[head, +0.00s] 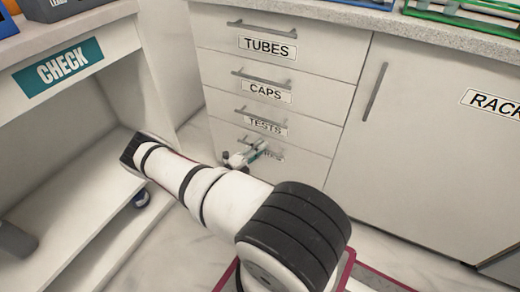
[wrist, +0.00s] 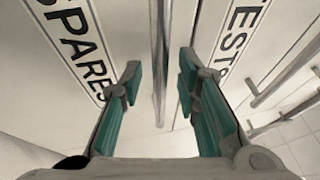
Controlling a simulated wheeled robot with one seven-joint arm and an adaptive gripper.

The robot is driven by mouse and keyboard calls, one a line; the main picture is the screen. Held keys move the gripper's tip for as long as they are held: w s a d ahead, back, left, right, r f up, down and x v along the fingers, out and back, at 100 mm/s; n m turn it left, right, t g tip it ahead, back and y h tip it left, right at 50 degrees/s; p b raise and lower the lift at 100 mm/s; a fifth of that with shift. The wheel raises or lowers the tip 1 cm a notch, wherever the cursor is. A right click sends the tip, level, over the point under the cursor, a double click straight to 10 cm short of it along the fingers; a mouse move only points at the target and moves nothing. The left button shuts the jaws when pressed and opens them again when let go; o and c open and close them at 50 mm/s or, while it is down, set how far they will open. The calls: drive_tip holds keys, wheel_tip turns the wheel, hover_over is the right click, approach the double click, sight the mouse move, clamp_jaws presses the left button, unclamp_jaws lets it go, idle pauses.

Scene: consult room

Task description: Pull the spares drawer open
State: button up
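The spares drawer (head: 312,167) is the lowest of the stacked drawers in the head view. Its front looks flush with the others, and its label is partly hidden by my gripper (head: 246,157). In the wrist view the SPARES label (wrist: 76,40) is at the left and the TESTS label (wrist: 238,35) at the right. The spares drawer's metal bar handle (wrist: 158,45) runs between them. My gripper (wrist: 160,70) is open, with one teal finger on each side of this handle. A gap shows between the handle and each finger.
Above are the tests drawer (head: 314,134), caps drawer (head: 325,103) and tubes drawer (head: 335,65), all looking shut. A cabinet door (head: 420,150) stands at the right. A white desk with a CHECK sign (head: 58,67) stands at the left. Some floor shows between them.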

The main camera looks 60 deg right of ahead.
clamp_jaws()
